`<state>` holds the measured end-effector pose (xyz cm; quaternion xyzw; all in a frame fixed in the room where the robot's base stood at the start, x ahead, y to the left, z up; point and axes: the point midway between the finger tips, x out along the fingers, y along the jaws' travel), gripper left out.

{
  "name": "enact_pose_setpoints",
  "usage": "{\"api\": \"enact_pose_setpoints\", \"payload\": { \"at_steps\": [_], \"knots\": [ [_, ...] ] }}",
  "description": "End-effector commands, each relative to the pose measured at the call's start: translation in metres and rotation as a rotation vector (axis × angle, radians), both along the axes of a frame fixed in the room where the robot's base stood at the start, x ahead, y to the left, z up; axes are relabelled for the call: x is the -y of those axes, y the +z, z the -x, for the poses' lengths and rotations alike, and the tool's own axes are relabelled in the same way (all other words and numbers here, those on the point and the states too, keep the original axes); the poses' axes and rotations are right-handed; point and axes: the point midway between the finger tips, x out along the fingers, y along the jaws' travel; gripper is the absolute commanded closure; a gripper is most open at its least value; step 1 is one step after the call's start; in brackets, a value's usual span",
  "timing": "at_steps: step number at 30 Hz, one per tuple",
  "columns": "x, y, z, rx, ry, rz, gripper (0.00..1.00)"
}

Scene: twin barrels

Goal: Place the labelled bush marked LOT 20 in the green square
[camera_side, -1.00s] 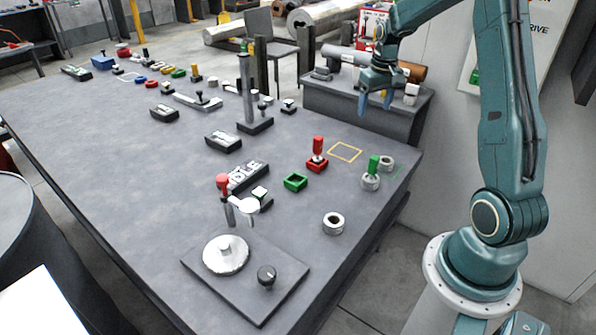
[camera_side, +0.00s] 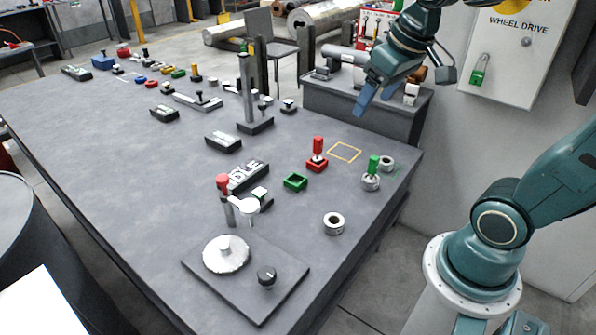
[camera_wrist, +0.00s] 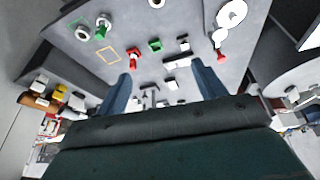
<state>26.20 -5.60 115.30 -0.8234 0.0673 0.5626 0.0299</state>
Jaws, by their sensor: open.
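My gripper (camera_side: 364,96) is open and empty, in the air in front of the side bench, tilted down to the left. Its two blue fingers also show in the wrist view (camera_wrist: 160,72). No LOT 20 lettering is readable. Grey ring-shaped bushes stand on the table: one at the right edge (camera_side: 387,163), one nearer the front (camera_side: 334,223). Another ring (camera_side: 370,183) has a green-handled piece in it. Small white pieces (camera_side: 411,94) sit on the side bench; I cannot tell whether one is a labelled bush. A faint green outline (camera_side: 398,171) lies by the table's right edge, partly hidden.
A yellow outlined square (camera_side: 344,152) is empty on the table. A red-handled block (camera_side: 317,162) and a hollow green block (camera_side: 295,182) stand nearby. A dark upright post (camera_side: 246,92) rises farther back. The side bench (camera_side: 340,104) carries cylinders and a brown roll.

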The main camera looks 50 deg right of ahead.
Motion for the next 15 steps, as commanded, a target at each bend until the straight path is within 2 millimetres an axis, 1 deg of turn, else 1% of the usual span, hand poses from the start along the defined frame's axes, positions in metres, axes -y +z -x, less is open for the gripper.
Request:
{"api": "enact_pose_setpoints", "payload": {
  "at_steps": [1,6,9,12,15],
  "knots": [
    [-0.010,0.002,0.011,0.018,0.021,0.001,0.30],
    [-0.034,0.001,0.044,0.064,0.079,-0.004,0.30],
    [-0.044,-0.002,0.060,0.087,0.106,-0.009,0.30],
    [-0.051,-0.005,0.072,0.105,0.128,-0.013,0.30],
    [-0.055,-0.007,0.080,0.115,0.141,-0.016,0.30]
  ]
}}
